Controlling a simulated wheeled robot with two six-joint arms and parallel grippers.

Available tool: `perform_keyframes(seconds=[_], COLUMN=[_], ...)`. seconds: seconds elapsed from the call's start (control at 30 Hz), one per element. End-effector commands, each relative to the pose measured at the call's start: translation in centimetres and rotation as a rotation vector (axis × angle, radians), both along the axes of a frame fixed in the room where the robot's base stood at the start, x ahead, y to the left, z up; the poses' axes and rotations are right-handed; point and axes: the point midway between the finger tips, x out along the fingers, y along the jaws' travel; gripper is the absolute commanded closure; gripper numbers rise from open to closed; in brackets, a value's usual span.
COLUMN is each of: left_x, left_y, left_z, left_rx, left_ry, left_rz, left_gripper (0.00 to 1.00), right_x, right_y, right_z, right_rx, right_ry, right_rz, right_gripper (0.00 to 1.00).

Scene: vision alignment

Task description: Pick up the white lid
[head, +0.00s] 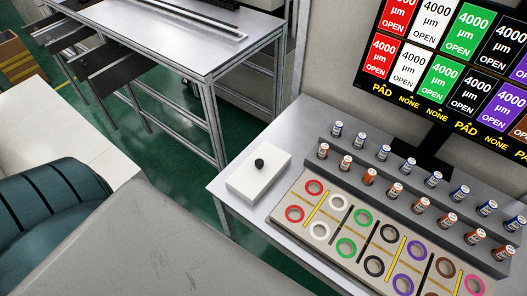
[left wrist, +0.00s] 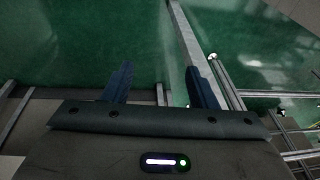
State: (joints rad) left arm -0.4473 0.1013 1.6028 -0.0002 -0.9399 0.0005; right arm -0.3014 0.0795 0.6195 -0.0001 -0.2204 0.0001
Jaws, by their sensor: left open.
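The white lid (head: 247,184) looks like a flat white block with a round black knob (head: 259,162) on top. It lies at the left end of the grey worktable (head: 232,168), beside the ring board, in the head view. My left gripper (left wrist: 159,70) shows only in the left wrist view. Its two dark fingers are apart with nothing between them, above green floor and metal frame bars. The lid is not visible in that view. My right gripper is in neither view.
Right of the lid is a board (head: 299,241) with coloured rings. Behind it a grey stepped rack (head: 444,167) holds several small bottles. A monitor (head: 455,60) stands at the back right. Another metal table (head: 185,35) is at the upper left, with green floor (head: 180,170) between.

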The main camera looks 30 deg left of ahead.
Motion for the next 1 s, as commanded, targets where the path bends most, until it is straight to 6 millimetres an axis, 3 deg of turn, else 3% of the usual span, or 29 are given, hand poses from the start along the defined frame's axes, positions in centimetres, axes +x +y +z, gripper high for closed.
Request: perform_keyframes(seconds=[0.03, 0.1, 0.37, 0.53, 0.7, 1.0], left_x=[0.9, 1.8, 4.1, 6.7, 10.1, 17.6], left_y=[-0.3, -0.6, -1.4, -1.6, -1.4, -1.3], left_z=[3.9, 7.8, 20.1, 28.0, 31.5, 35.1], left_rx=[0.0, 0.001, 0.006, 0.008, 0.005, -0.016], left_ry=[-0.017, -0.03, -0.072, -0.113, -0.14, -0.186], left_rz=[-0.002, -0.002, 0.034, 0.148, 0.311, 0.614], left_gripper=[0.48, 0.48, 0.48, 0.48, 0.48, 0.48], right_x=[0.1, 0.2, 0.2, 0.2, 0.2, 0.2], right_y=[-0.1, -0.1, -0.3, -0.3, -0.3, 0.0], right_z=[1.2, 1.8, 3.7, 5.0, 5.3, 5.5], right_rx=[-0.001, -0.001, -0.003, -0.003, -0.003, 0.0], right_ry=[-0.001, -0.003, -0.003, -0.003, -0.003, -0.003], right_rz=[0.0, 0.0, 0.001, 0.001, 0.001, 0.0], right_gripper=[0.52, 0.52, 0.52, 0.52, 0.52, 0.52])
